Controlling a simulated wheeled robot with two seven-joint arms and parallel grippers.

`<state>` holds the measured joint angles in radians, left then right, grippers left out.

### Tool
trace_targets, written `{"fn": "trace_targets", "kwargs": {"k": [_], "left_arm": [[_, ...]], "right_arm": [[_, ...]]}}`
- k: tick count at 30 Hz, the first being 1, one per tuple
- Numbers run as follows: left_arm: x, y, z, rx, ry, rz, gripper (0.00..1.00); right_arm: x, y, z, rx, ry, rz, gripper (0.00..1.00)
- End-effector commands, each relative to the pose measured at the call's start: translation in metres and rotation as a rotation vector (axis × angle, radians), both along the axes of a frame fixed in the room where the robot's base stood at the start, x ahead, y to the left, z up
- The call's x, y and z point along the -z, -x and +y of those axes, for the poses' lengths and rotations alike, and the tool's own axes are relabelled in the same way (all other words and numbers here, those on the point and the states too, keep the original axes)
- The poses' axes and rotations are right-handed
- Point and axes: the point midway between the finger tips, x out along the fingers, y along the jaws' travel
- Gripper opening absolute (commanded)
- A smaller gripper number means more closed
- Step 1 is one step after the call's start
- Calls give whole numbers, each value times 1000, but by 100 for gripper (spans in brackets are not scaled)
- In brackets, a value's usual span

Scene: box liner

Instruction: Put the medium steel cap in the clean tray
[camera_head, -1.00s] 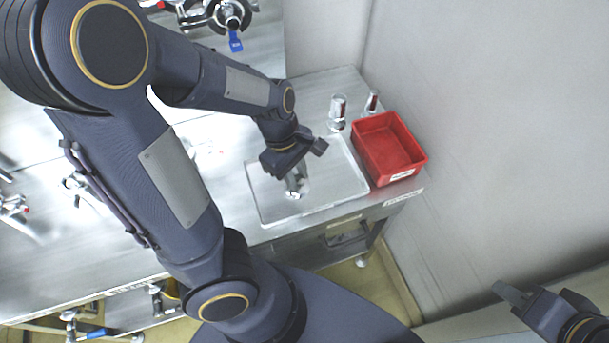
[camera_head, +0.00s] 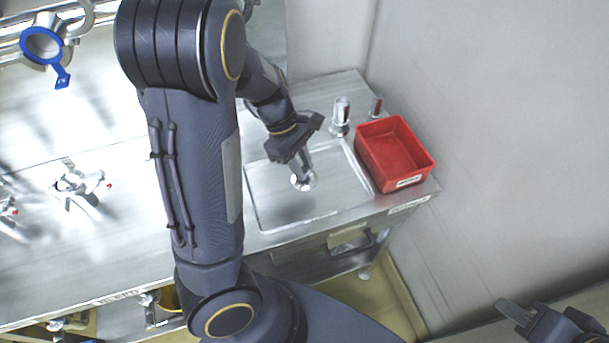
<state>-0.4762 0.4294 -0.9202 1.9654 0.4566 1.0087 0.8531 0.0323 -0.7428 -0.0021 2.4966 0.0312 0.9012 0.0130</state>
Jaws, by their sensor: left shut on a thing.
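A shiny steel cap (camera_head: 303,182) is in my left gripper (camera_head: 301,160), which is shut on it over the shallow metal tray (camera_head: 268,215). The fingers hide part of the cap. I cannot tell whether its flared lower end touches the tray floor. A larger steel cap (camera_head: 341,117) stands upright behind the tray, and a smaller one (camera_head: 376,106) stands to its right behind the red bin. Set against these two, the held cap looks like the medium one. My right gripper (camera_head: 514,316) is at the lower right, away from the table; its opening is unclear.
A red bin (camera_head: 416,166), empty as far as I see, stands right of the tray near the table's right edge; its label is unreadable. A wall (camera_head: 480,120) rises to the right. Metal valve fittings (camera_head: 77,184) lie to the left. My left arm covers the middle of the table.

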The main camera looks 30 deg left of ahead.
Motion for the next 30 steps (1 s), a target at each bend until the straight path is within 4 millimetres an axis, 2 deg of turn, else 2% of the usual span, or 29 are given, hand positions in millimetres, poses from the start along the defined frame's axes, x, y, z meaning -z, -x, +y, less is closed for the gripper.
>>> {"fn": "trace_targets", "kwargs": {"k": [1,5,11,16,26,27,30], "left_arm": [[10,-6,3,-2,-2,4,0],[19,-16,5,-1,-1,0,0],[31,-24,8,0,0,0,0],[56,-23,7,-1,2,1,0],[60,-23,7,1,2,-3,0],[61,-23,7,1,2,-3,24],[60,-23,7,1,2,-3,37]], "right_arm": [[3,0,0,0,0,0,28],[3,0,0,0,0,0,28],[5,0,0,0,0,0,28],[9,0,0,0,0,0,28],[10,0,0,0,0,0,28],[10,0,0,0,0,0,28],[9,0,0,0,0,0,28]]}}
